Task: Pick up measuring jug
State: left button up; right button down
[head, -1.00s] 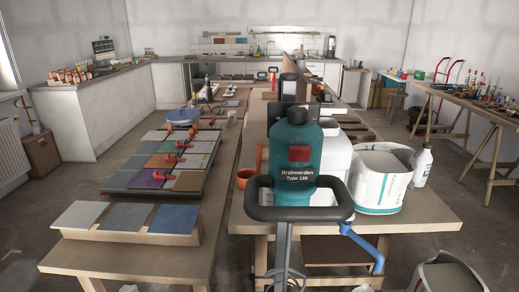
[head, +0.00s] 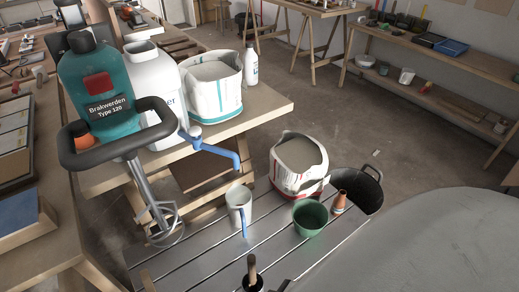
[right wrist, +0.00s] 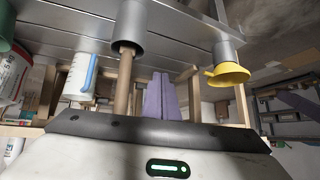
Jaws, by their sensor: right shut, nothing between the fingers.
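The measuring jug (head: 235,198) is white with a blue handle. In the head view it stands upright on a slatted metal surface (head: 190,262), left of a green bucket (head: 310,219). In the right wrist view the jug (right wrist: 76,78) shows at the left, its blue handle facing the picture's middle. My right gripper (right wrist: 160,76) shows only in the right wrist view, with its fingers together and empty. It is apart from the jug, which lies to its left in that picture. My left gripper is in no current view.
A mixing tool (head: 118,146) stands left of the jug, its whisk low beside it. A red-and-white bag (head: 299,168), black tub (head: 362,190) and terracotta cone (head: 338,202) stand to the right. A wooden handle (right wrist: 123,85) and yellow-rimmed item (right wrist: 229,75) are near my right gripper.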

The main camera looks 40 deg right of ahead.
aim_at(238, 198)
jog(key=z, duration=1.05)
